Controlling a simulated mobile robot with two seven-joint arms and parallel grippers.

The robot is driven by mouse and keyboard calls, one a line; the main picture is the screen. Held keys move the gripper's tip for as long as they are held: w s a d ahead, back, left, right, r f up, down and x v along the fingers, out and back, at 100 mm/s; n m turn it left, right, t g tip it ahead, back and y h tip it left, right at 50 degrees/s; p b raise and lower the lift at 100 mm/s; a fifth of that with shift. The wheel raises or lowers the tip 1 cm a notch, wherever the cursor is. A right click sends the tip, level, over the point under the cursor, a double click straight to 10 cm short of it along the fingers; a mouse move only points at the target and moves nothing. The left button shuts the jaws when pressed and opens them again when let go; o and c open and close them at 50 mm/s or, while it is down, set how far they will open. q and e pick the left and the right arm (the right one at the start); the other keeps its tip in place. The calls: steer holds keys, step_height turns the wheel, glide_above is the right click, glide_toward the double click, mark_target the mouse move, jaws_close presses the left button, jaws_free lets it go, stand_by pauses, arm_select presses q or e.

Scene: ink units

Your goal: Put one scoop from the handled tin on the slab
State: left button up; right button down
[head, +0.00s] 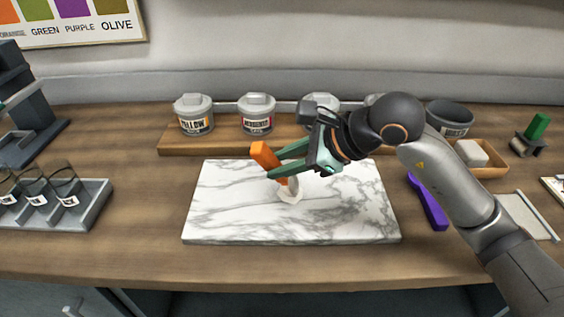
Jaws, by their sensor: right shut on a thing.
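My right gripper (276,167) is shut on an orange-handled tool (264,156) above the white marbled slab (220,220). The tool is tilted, its pale lower end pointing down at the slab's middle. A small pale patch (291,197) shows at that end; I cannot tell whether it is the tool's tip or material on the slab. Lidded tins stand on a wooden rack behind: one labelled YELLOW (194,117), one with a red label (257,116), and others (321,102) partly hidden by my right arm. I cannot tell which is the handled tin. My left gripper is not in view.
A dark bowl (450,117), wooden tray (492,171), purple tool (430,204) and green-handled item (536,127) lie right. The front counter strip is clear.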

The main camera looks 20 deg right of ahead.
steer(key=shift+f, duration=0.1)
step_height(320, 180, up, 5)
steer(key=p, duration=0.3)
stand_by(0.4)
steer(key=shift+d, duration=0.1)
